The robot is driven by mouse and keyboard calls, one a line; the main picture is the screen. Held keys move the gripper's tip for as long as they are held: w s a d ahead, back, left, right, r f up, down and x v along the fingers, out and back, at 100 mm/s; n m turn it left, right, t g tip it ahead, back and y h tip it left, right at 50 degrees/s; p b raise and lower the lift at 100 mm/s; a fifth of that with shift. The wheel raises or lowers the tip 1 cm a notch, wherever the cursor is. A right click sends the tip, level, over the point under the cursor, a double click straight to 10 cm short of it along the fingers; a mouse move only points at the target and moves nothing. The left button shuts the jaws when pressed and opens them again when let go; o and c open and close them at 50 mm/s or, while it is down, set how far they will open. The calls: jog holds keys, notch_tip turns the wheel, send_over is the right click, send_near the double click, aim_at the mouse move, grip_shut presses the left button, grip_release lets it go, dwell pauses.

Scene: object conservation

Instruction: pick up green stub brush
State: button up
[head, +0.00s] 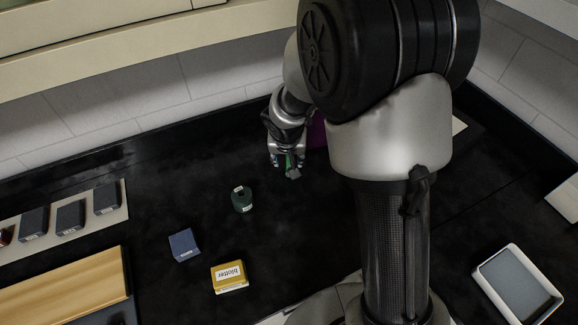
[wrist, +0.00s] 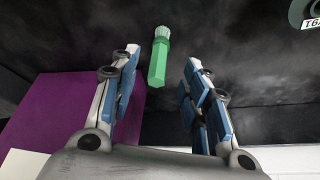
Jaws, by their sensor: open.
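The green stub brush (wrist: 158,60) has a green faceted handle and pale bristles at its far end. In the wrist view it lies on the black counter, between and a little beyond my fingertips. My gripper (wrist: 156,75) is open, with blue-padded fingers on either side of the brush and a gap to each. In the head view my gripper (head: 287,160) is at the back of the counter, behind my arm, and a bit of the green brush (head: 290,163) shows at its fingers.
A purple block or panel (wrist: 60,115) stands close to the left finger in the wrist view. On the counter are a dark green round container (head: 242,199), a blue box (head: 184,245), a yellow "blotter" box (head: 229,277) and a white tray (head: 517,286).

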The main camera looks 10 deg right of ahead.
aim_at(289, 163)
jog(key=x, duration=0.1)
jog(key=b+x, duration=0.1)
jog(key=x, duration=0.1)
jog(key=b+x, duration=0.1)
jog(key=x, duration=0.1)
jog(key=shift+s+f, duration=0.1)
jog(key=shift+s, duration=0.25)
jog(key=shift+w+d+f, duration=0.1)
jog(key=shift+w+f, duration=0.1)
jog(key=shift+r, duration=0.1)
jog(key=shift+c, duration=0.5)
grip_shut()
